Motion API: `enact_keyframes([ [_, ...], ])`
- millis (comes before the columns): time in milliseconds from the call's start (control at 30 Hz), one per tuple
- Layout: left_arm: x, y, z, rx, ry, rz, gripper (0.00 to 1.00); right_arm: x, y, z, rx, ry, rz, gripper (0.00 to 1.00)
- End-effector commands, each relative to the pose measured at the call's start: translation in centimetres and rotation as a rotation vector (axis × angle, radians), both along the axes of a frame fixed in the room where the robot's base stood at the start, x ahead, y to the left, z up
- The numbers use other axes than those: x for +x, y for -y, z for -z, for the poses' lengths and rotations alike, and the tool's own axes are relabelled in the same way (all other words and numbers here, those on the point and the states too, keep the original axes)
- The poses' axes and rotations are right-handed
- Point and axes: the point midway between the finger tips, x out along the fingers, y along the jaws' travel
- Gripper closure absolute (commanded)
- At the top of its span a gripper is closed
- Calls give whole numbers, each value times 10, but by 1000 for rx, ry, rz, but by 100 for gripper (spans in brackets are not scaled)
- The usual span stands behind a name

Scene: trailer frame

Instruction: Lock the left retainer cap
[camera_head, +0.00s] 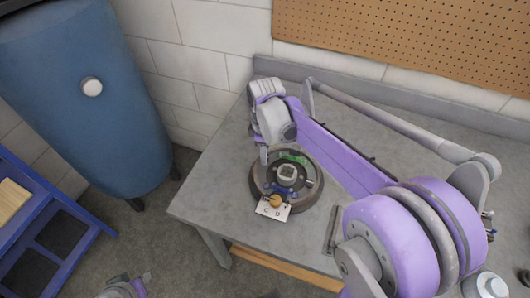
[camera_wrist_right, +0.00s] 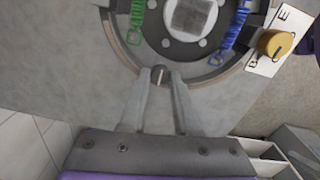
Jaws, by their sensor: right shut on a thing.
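A round brake-like assembly (camera_head: 316,192) lies on the grey bench. It has a dark ring, a pale square hub, a green spring and a blue spring. My right gripper (camera_head: 264,158) reaches down at its left side. In the right wrist view, the gripper's two fingertips (camera_wrist_right: 160,78) close on a small dark round cap with a light slot line (camera_wrist_right: 160,76), at the inner edge of the ring. This looks like the left retainer cap. The fingers hide its sides. Part of my left arm's end (camera_head: 125,288) shows at the bottom edge; its jaws are not clear.
A lettered white card with a yellow knob (camera_head: 275,201) sits at the assembly's near edge. A grey bar-shaped part (camera_head: 333,230) lies on the bench to the right. A blue tank (camera_head: 85,110) and blue shelf stand left of the bench. Bare bench surrounds the assembly's left side.

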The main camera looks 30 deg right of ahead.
Motion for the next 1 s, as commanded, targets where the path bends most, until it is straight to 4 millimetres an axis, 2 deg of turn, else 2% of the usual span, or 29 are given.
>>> enact_keyframes([
  [367,0,0,1,0,0,0,68,0,0,0,0,0,111,100],
  [1000,-1,0,4,0,-2,0,68,1,1,0,-1,1,687,100],
])
